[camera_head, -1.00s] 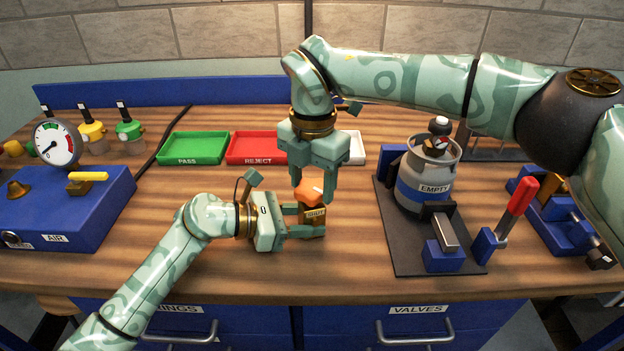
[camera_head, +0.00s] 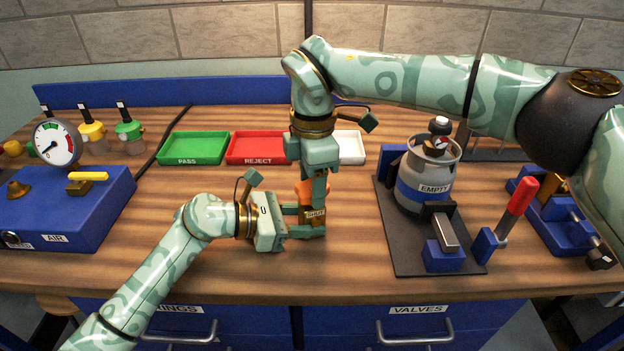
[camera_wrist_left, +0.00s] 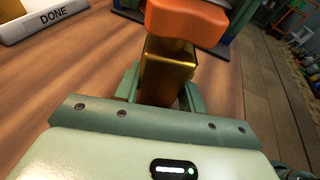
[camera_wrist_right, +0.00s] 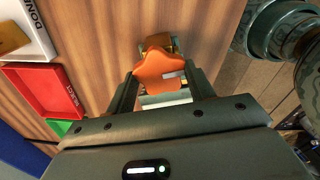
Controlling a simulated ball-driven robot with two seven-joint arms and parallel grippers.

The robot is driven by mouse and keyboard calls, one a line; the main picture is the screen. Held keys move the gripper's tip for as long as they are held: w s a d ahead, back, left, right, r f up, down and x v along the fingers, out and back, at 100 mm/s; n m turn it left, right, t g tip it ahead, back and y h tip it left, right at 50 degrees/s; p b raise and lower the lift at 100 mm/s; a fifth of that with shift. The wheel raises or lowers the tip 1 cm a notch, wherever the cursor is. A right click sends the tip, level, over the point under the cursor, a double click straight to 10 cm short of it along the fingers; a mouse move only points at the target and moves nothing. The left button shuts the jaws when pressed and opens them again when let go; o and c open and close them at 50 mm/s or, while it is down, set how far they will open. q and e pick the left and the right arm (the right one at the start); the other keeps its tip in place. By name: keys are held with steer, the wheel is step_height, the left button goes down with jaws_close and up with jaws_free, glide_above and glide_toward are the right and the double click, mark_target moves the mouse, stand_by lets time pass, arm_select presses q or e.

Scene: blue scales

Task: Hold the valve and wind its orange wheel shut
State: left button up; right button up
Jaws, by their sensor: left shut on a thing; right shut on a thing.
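The valve is a brass body (camera_head: 314,216) with an orange wheel (camera_head: 303,189) on top, upright on the wooden bench. My left gripper (camera_head: 306,220) is shut on the brass body from the left. The left wrist view shows the brass body (camera_wrist_left: 168,72) between the fingers under the orange wheel (camera_wrist_left: 187,20). My right gripper (camera_head: 318,188) points down from above and is shut on the orange wheel, hiding part of it. In the right wrist view the orange wheel (camera_wrist_right: 160,72), with a pale mark on it, sits between the fingers.
A green PASS tray (camera_head: 192,148), a red REJECT tray (camera_head: 257,148) and a white tray (camera_head: 350,147) stand behind. A grey EMPTY cylinder (camera_head: 428,175) stands on a dark mat to the right. A blue gauge box (camera_head: 70,210) is at left. Bench in front is clear.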

arm_select(q)
steer(key=shift+f, duration=0.1)
arm_select(e)
steer(key=shift+w+d, duration=0.1)
steer(key=o, duration=1)
step_height(320, 180, up, 12)
arm_select(q)
steer(key=o, duration=0.8)
steer(key=shift+o, duration=0.2)
steer(key=shift+a, duration=0.1)
